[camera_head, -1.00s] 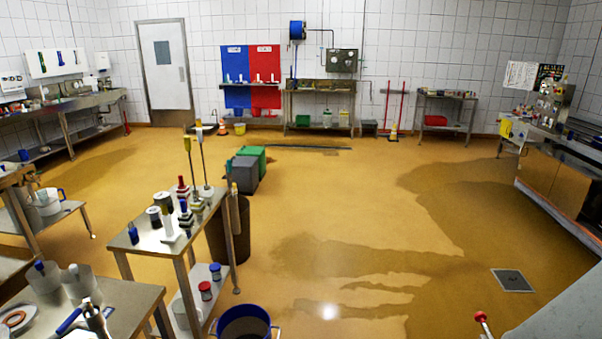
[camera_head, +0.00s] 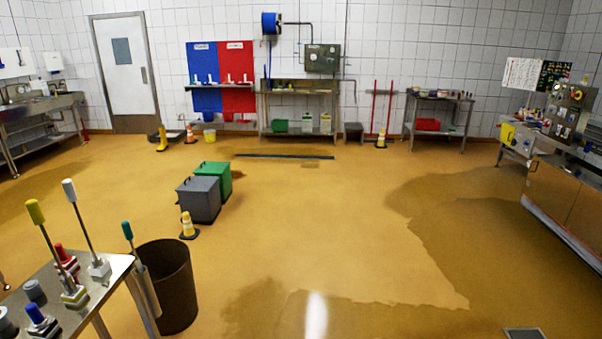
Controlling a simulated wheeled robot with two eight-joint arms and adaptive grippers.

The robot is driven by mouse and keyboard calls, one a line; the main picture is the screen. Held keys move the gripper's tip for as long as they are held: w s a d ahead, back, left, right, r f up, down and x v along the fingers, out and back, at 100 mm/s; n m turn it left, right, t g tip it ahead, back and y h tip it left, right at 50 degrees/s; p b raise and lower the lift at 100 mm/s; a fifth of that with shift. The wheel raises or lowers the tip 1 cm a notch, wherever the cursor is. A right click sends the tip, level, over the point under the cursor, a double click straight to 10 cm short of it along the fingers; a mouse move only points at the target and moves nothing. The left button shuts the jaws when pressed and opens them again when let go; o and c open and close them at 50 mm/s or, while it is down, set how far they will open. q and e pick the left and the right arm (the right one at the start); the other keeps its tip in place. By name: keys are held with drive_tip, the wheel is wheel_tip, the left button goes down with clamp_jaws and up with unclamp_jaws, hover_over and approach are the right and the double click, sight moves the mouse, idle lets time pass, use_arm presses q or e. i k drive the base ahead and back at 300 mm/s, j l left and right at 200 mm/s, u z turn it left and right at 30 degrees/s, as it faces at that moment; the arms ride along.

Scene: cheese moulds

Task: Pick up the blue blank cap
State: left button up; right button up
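I cannot make out a blue blank cap for certain in the head view. A blue-topped item (camera_head: 38,318) stands on the steel table at the lower left, but it looks like a brush or handle with a pale base. Small blue and white pieces on the far blue board are too small to identify. Neither of my grippers shows in this view.
The steel table (camera_head: 97,311) at the lower left holds several long-handled tools. A brown bin (camera_head: 170,288) stands beside it. Grey (camera_head: 198,200) and green (camera_head: 222,180) boxes and a yellow cone (camera_head: 188,226) stand beyond. The central floor (camera_head: 330,220) is open; steel benches line the far wall.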

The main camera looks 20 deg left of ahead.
sight(40, 322)
drive_tip(key=i+u, duration=0.45)
drive_tip(key=i+l+u, duration=0.15)
drive_tip(key=i+u, duration=0.35)
drive_tip(key=i+l+u, duration=0.25)
drive_tip(key=u, duration=0.2)
drive_tip(key=i+u, duration=0.2)
drive_tip(key=u, duration=0.25)
drive_tip(key=i+l+u, duration=0.15)
drive_tip(key=u, duration=0.3)
drive_tip(key=i+l+u, duration=0.15)
drive_tip(key=u, duration=0.35)
drive_tip(key=i+l+u, duration=0.1)
drive_tip(key=u, duration=0.35)
drive_tip(key=l+u, duration=0.45)
drive_tip(key=i+l+u, duration=0.1)
drive_tip(key=u, duration=0.35)
drive_tip(key=l, duration=0.1)
